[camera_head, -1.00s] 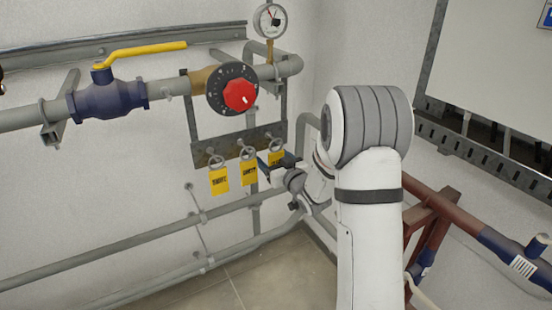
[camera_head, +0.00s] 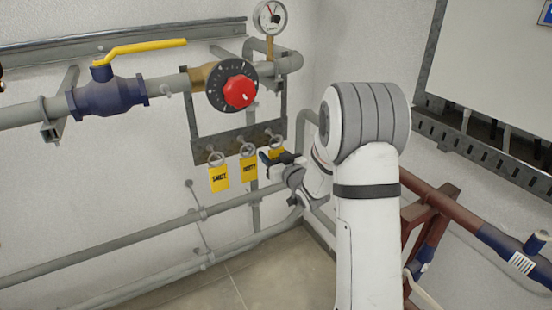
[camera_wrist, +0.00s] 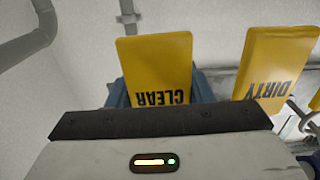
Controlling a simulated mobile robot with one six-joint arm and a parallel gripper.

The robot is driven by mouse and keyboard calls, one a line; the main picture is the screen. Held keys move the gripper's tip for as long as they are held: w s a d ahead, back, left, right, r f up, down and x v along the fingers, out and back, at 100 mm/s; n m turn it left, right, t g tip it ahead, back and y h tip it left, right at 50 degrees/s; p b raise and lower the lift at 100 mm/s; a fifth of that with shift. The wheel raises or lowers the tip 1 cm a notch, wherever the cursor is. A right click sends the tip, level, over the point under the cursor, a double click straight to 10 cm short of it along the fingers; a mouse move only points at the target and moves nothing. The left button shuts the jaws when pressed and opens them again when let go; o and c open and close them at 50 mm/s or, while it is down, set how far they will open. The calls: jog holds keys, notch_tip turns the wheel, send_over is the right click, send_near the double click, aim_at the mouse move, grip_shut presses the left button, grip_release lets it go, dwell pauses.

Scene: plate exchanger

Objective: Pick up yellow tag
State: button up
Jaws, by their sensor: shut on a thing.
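Three yellow tags hang from rings on a grey bracket in the head view. The left tag (camera_head: 218,178) and middle tag (camera_head: 249,170) hang free. The right tag (camera_head: 276,153) is partly hidden by my gripper (camera_head: 272,158). In the wrist view the tag marked CLEAR (camera_wrist: 156,62) stands between the dark fingers of my gripper (camera_wrist: 158,88), which is shut on it. The tag marked DIRTY (camera_wrist: 276,65) is to its right, outside the fingers. The lower part of the CLEAR tag in that view is hidden behind the gripper body.
The grey bracket (camera_head: 238,143) sits under a pipe with a red knob (camera_head: 239,93), a gauge (camera_head: 270,18) and a blue valve with a yellow lever (camera_head: 145,48). Grey pipes (camera_head: 130,249) run low along the wall. Brown pipework (camera_head: 430,198) stands at the right.

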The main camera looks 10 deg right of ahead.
jog(key=shift+r, duration=0.55)
jog(key=shift+s+d+r+b, duration=0.1)
jog(key=shift+s+r+b, duration=0.05)
jog(key=shift+r+b, duration=0.15)
jog(key=b+v, duration=0.3)
jog(key=v, duration=1.4)
jog(key=shift+s, duration=0.3)
jog(key=shift+w, duration=0.15)
jog(key=shift+b+x, duration=2.05)
jog(key=shift+x, duration=6.7)
jog(key=shift+w, duration=0.1)
